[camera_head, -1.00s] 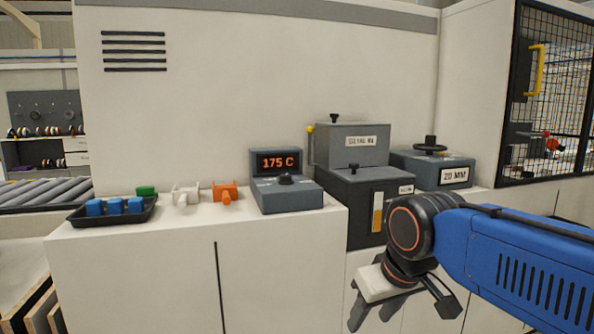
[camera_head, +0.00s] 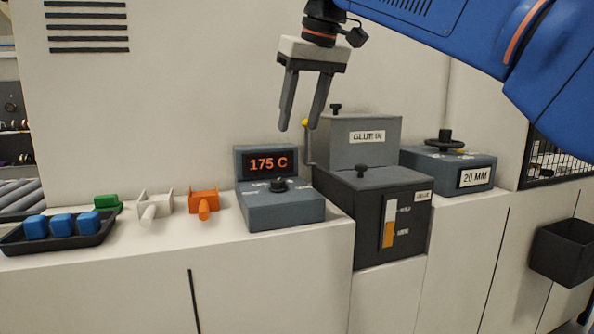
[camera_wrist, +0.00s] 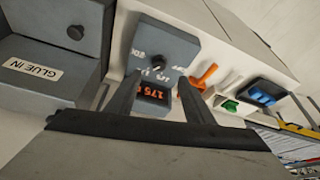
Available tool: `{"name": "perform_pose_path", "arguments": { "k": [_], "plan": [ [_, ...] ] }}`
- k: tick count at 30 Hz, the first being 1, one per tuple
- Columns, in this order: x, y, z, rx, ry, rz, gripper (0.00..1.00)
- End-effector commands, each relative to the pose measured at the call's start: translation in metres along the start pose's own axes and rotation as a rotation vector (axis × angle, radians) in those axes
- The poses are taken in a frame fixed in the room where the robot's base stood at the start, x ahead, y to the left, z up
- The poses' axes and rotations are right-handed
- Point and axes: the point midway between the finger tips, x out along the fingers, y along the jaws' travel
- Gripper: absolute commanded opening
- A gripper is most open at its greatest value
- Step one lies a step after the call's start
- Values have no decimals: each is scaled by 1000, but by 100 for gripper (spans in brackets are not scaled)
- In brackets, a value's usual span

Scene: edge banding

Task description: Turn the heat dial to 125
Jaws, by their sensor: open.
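The heat dial (camera_head: 278,185) is a small black knob on top of a grey control box (camera_head: 285,213), with markings around it. The box's display (camera_head: 268,163) reads 175 C in orange. In the wrist view the dial (camera_wrist: 158,61) sits on the box beyond my fingers, and the display (camera_wrist: 153,94) is partly covered by them. My gripper (camera_head: 298,128) is open and empty, fingers pointing down. In the head view it hangs above the box, a little to the right of the dial and apart from it.
The glue unit (camera_head: 365,145) stands close on the right, with a 20 MM box (camera_head: 455,172) beyond. Left on the counter are an orange piece (camera_head: 204,202), a white piece (camera_head: 155,207), a green block (camera_head: 106,203) and a black tray (camera_head: 60,244) of blue blocks.

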Motion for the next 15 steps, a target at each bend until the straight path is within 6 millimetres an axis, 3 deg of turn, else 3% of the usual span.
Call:
{"name": "perform_pose_path", "arguments": {
  "k": [3, 8, 15],
  "plan": [
    [-7, -12, -15, -23, 0, -9, 48],
    [-8, -16, -20, -32, -1, -13, 48],
    [21, -17, -20, -31, -4, -13, 48]
  ]
}}
